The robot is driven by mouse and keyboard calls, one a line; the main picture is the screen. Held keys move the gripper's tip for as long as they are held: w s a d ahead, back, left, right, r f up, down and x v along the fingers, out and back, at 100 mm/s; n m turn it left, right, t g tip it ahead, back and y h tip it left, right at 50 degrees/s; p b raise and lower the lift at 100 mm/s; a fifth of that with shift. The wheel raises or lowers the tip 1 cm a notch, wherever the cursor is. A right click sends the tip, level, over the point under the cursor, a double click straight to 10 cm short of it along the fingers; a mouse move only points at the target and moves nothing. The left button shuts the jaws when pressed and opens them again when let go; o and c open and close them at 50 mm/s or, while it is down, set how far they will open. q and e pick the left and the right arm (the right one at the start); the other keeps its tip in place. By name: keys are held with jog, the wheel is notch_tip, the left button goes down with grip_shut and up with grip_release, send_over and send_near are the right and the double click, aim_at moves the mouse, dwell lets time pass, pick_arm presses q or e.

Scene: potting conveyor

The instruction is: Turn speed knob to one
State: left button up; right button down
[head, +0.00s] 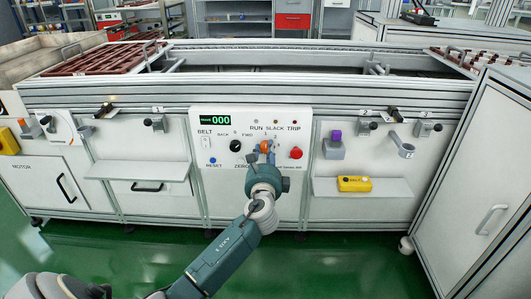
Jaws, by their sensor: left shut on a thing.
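The white control panel (222,180) is on the front of the conveyor. Its green display (216,120) reads 000. An orange knob (264,146) sits right of centre on the panel, below the RUN, SLACK and TRIP lamps, with small numbers above it. My left gripper (264,156) is at this knob and shut on it. The gripper and wrist hide the knob's lower part and the print below, so its exact setting cannot be read.
A black BACK/FWD knob (235,146) is left of the gripper, and a red button (295,153) is close on its right. A blue RESET button (213,161) is lower left. Shelves stick out on both sides, the right one holding a yellow box (354,184).

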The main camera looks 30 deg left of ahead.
pick_arm(q)
jog(key=shift+n, duration=0.4)
jog(key=o, duration=1.1)
jog(key=shift+o, duration=0.2)
jog(key=shift+s, duration=0.1)
jog(key=v, duration=1.2)
jog(key=shift+f, duration=0.1)
